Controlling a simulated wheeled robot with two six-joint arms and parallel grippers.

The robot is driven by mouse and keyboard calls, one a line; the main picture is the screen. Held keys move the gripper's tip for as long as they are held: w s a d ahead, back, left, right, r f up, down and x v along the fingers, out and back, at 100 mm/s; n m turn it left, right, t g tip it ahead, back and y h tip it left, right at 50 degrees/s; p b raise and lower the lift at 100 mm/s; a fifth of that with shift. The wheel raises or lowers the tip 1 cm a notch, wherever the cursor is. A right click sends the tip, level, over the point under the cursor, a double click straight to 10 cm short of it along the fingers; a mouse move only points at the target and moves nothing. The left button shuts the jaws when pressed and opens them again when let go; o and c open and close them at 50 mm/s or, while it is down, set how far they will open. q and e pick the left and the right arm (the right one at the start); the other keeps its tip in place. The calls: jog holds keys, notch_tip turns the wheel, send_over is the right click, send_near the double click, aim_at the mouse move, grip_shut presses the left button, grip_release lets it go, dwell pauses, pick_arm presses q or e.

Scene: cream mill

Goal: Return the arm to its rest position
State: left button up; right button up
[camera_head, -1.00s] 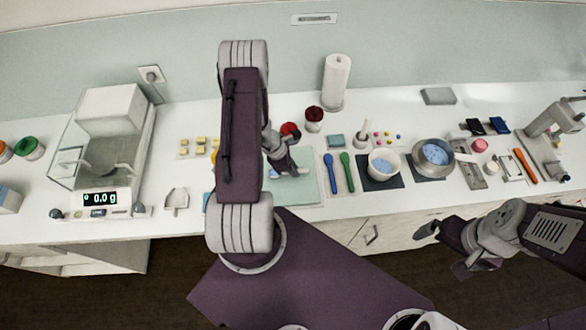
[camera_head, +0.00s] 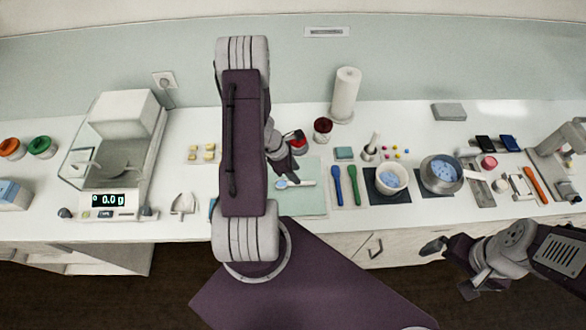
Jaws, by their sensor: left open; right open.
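My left arm crosses the middle of the view, and its upper link hides part of the counter. My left gripper (camera_head: 294,172) is open, just above the pale green mat (camera_head: 306,203). A small light-coloured spatula with a blue end (camera_head: 294,184) lies on the mat just below the fingers, apart from them as far as I can tell. A red-lidded thing (camera_head: 298,139) shows behind the gripper. My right gripper (camera_head: 440,250) is open and empty in front of the counter at the lower right.
A balance (camera_head: 112,200) reading 0.0 g stands on the left. Right of the mat are a blue spatula (camera_head: 338,185), a green spatula (camera_head: 354,185), a white bowl (camera_head: 391,180) and a metal pan (camera_head: 440,174). A paper roll (camera_head: 345,95) and dark red jar (camera_head: 322,130) stand behind.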

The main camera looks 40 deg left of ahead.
pick_arm(q)
jog(key=v, duration=0.3)
jog(key=shift+s+r, duration=0.1)
jog(key=shift+r, duration=0.25)
jog(key=shift+a, duration=0.1)
